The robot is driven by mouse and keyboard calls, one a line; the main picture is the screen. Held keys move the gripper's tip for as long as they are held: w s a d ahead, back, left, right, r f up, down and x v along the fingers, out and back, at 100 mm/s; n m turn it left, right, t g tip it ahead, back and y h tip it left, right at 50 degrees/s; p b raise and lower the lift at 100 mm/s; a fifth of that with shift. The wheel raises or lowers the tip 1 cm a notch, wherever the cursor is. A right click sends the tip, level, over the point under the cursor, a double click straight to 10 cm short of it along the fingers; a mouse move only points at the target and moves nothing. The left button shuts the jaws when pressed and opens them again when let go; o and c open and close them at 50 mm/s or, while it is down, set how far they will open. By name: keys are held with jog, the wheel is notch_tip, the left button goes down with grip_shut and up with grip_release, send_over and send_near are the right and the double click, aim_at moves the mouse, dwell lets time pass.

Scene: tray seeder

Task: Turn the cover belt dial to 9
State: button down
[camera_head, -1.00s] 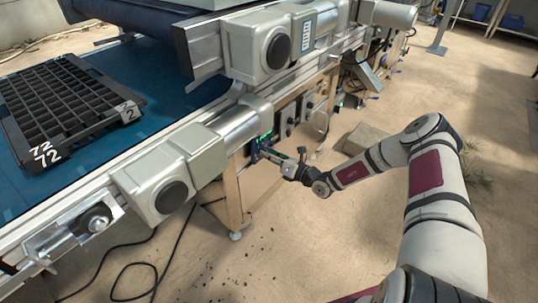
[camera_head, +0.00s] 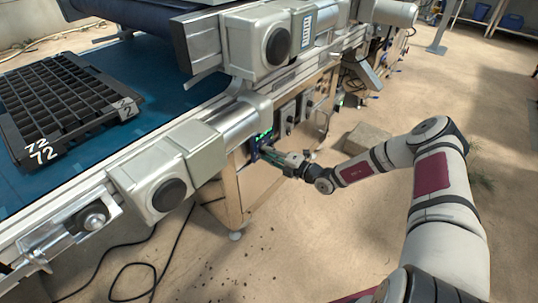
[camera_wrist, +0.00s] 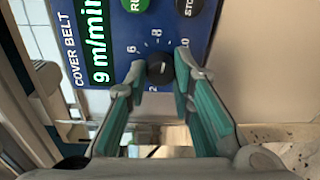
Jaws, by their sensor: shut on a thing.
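The cover belt panel (camera_wrist: 90,35) is blue and appears turned on its side in the wrist view. Its green display (camera_wrist: 97,50) reads 9 m/min. The black cover belt dial (camera_wrist: 160,68) sits between my fingertips, with the numbers 6, 8, 10 and 2 visible around it. My gripper (camera_wrist: 161,72) is shut on the dial, one finger on each side. In the head view the panel (camera_head: 256,152) is on the machine's side, and my gripper (camera_head: 272,154) reaches it from the right. The dial is too small to make out there.
A green RUN button (camera_wrist: 133,4) and a dark STOP button (camera_wrist: 188,6) sit close to the dial. More control boxes (camera_head: 290,115) lie further along the frame. A black seed tray (camera_head: 70,105) rests on the blue belt (camera_head: 150,85). Cables (camera_head: 135,270) lie on the floor.

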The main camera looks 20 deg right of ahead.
jog(key=shift+d+f+m, duration=0.1)
jog(key=shift+m, duration=0.8)
jog(key=c, duration=1.4)
grip_release()
jog(key=shift+o, duration=0.2)
jog(key=v, duration=1.2)
